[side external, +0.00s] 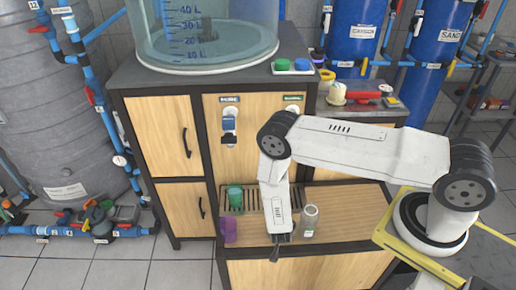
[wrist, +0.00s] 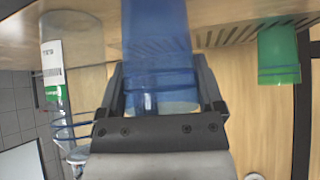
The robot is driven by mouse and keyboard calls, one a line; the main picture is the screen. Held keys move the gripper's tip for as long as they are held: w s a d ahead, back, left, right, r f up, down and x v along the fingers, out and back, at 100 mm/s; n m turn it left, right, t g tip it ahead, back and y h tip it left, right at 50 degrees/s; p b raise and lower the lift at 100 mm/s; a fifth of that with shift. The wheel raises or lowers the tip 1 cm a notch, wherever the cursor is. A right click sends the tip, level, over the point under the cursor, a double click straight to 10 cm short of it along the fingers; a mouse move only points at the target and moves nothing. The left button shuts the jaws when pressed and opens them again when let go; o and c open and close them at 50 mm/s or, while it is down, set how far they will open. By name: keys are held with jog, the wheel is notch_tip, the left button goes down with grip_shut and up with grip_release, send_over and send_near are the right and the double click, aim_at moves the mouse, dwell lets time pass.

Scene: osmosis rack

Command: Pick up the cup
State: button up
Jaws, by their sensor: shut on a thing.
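A translucent blue cup (wrist: 158,60) fills the middle of the wrist view, between the two dark fingers. My gripper (wrist: 165,95) is shut on this cup, one finger on each side. In the side external view my gripper (side external: 276,248) is low over the front of the wooden counter (side external: 345,220). The blue cup cannot be made out there. A purple cup (side external: 230,231) stands to the gripper's left. I cannot tell whether it shows in the wrist view.
A green cup (side external: 235,197) stands at the slatted grate; it is at right in the wrist view (wrist: 278,52). A clear labelled bottle (side external: 309,222) stands right of my gripper and at left in the wrist view (wrist: 52,70). The counter's right side is clear.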

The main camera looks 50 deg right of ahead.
notch_tip(320, 180, up, 10)
jog(key=shift+f, duration=0.15)
dwell(0.6)
dwell(0.6)
